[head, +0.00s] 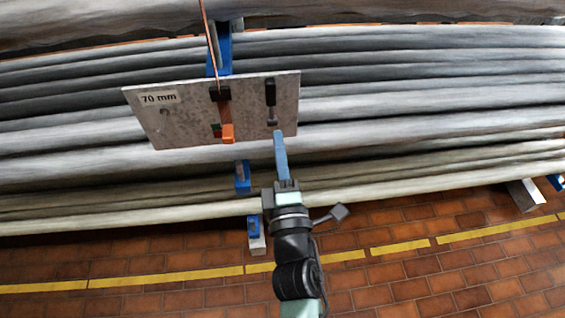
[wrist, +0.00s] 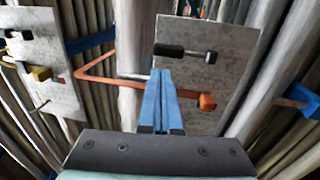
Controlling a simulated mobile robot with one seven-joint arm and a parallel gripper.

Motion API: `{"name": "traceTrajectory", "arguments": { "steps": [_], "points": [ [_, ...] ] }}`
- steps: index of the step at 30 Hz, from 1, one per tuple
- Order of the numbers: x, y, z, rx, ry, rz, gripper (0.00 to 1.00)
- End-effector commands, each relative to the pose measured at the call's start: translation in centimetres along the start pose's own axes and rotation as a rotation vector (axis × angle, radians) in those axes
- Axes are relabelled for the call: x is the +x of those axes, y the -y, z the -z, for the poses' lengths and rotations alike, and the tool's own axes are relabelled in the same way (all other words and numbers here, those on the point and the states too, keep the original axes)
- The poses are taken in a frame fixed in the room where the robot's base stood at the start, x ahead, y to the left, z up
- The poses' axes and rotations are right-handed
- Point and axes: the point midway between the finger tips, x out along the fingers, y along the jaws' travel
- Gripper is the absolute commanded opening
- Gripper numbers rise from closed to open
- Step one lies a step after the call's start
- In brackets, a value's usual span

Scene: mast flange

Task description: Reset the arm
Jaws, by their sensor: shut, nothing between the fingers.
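My gripper (head: 279,133) is shut and empty, its long blue fingers together. In the head view it reaches up from below, its tips overlapping the lower right part of a grey plate (head: 180,121) labelled "70 mm". In the wrist view, the blue fingers (wrist: 161,72) point at the plate (wrist: 232,60). A black-handled fitting (head: 270,92) is on the plate just above the fingertips; it also shows in the wrist view (wrist: 180,51). I cannot tell whether the fingers touch anything.
An orange block (head: 228,133) hangs low on the plate, left of the fingers. A thin orange-brown line (head: 208,35) runs up from it. Grey wrapped pipes (head: 420,100) fill the background. A second plate (wrist: 45,60) stands left in the wrist view. Brick floor (head: 400,290) is open below.

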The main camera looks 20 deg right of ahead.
Motion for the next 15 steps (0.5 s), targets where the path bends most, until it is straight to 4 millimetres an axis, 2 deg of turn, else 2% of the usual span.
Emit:
{"name": "traceTrajectory", "arguments": {
  "steps": [1, 6, 15],
  "points": [
    [-1.0, 0.1, 0.0, -0.001, -0.001, 0.002, 0.00],
    [-2.7, -0.2, 0.0, 0.000, 0.001, 0.001, 0.00],
    [-3.4, -0.6, 0.0, 0.000, 0.000, 0.000, 0.00]
  ]
}}
